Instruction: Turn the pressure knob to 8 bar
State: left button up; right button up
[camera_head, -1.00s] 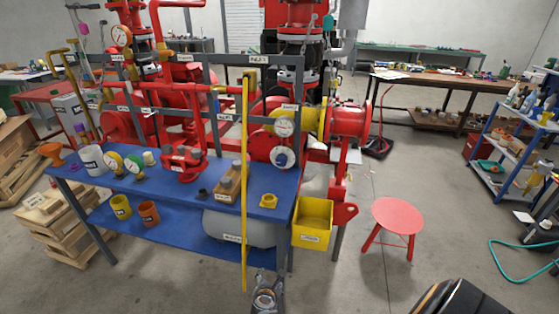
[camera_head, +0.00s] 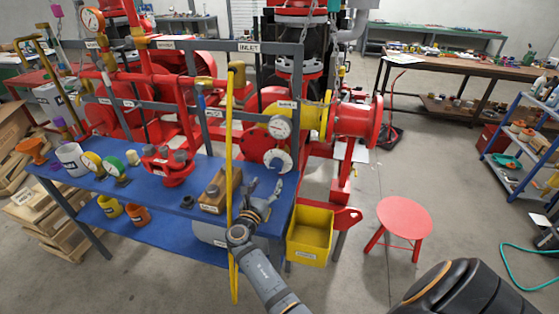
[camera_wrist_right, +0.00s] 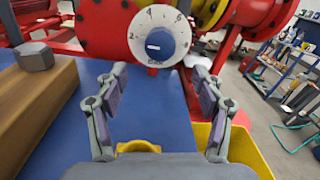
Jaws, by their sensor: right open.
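The pressure knob (camera_wrist_right: 159,43) is blue with a white mark, set in a round white dial (camera_wrist_right: 140,22) with dark numbers. The mark lies on the knob's left side, pointing left and slightly down. In the head view the dial (camera_head: 284,168) sits on the red pump skid below a round gauge (camera_head: 280,127); the gripper partly hides it. My right gripper (camera_head: 264,188) is open and empty, below and in front of the dial. In the wrist view its two fingers (camera_wrist_right: 158,78) stand apart, one on each side below the knob, not touching it. My left gripper is not in view.
A blue bench (camera_head: 150,229) holds a wooden block with bolts (camera_head: 215,195), gauges and red fittings. A yellow upright bar (camera_head: 229,130) stands close left of my right gripper. A yellow bin (camera_head: 309,240) is to its right. A red stool (camera_head: 404,218) stands on open floor.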

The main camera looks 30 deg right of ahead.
aim_at(275, 168)
jog(key=x, duration=0.6)
jog(key=shift+r+p, duration=0.25)
jog(key=shift+p, duration=0.15)
jog(key=x, duration=0.2)
jog(key=shift+w+d+f, duration=0.1)
jog(key=shift+w+d, duration=0.1)
jog(key=shift+w, duration=0.05)
jog(key=shift+w+d, duration=0.3)
jog(key=shift+d, duration=0.05)
jog(key=shift+c, duration=0.2)
jog(key=c, duration=1.1)
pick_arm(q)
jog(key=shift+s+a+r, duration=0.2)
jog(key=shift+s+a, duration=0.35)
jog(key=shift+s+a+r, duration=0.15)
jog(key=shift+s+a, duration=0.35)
